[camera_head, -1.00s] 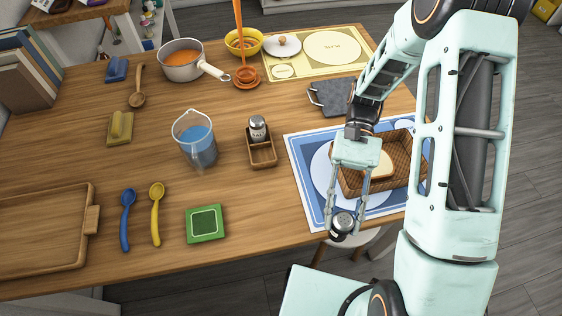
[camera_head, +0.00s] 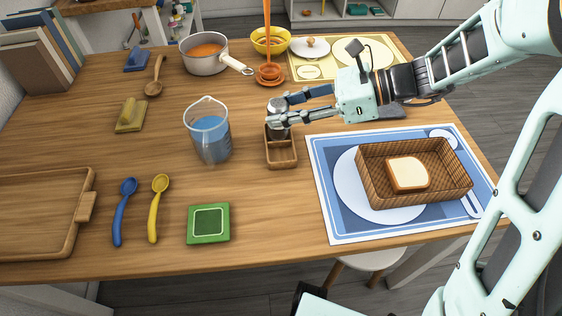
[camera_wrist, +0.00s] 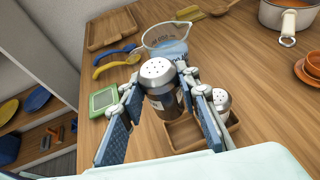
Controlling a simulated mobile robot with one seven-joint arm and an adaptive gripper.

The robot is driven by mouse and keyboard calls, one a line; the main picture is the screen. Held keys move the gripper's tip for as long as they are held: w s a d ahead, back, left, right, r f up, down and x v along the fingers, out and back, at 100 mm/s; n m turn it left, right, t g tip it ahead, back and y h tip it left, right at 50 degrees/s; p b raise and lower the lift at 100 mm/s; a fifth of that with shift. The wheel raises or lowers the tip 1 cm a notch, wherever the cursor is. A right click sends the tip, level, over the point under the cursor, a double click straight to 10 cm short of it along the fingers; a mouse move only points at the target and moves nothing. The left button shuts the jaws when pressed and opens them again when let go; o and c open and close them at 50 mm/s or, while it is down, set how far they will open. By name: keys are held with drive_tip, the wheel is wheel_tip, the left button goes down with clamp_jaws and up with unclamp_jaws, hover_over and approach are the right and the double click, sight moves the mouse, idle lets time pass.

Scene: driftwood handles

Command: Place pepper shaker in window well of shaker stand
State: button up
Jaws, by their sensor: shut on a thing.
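My gripper (camera_head: 276,112) is shut on the pepper shaker (camera_wrist: 163,88), which has a silver perforated cap and a dark body. Its silver cap also shows in the head view (camera_head: 277,104). The wooden shaker stand (camera_head: 282,163) is on the table below the gripper. Its near well, by the head view, is empty. A second silver-capped shaker (camera_wrist: 222,100) stands in the other well. The held shaker is above the stand, apart from the empty well. Fingers and the held shaker partly hide the second shaker in the head view. I cannot tell which well has a window.
A measuring jug (camera_head: 210,132) with blue liquid stands just left of the stand. A basket with bread (camera_head: 410,195) sits on the blue placemat (camera_head: 335,225) to the right. A green coaster (camera_head: 208,223) lies in front. The wood between coaster and stand is clear.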

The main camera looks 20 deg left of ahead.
drive_tip(key=shift+w+a+r+t, duration=0.1)
drive_tip(key=shift+w+a+t, duration=0.05)
drive_tip(key=shift+w+t, duration=0.2)
wheel_tip(320, 180, down, 10)
drive_tip(key=b, duration=0.3)
drive_tip(key=shift+w+r, duration=0.15)
drive_tip(key=shift+r, duration=0.1)
drive_tip(key=shift+f, duration=0.15)
drive_tip(key=o, duration=1)
drive_tip(key=shift+c, duration=0.2)
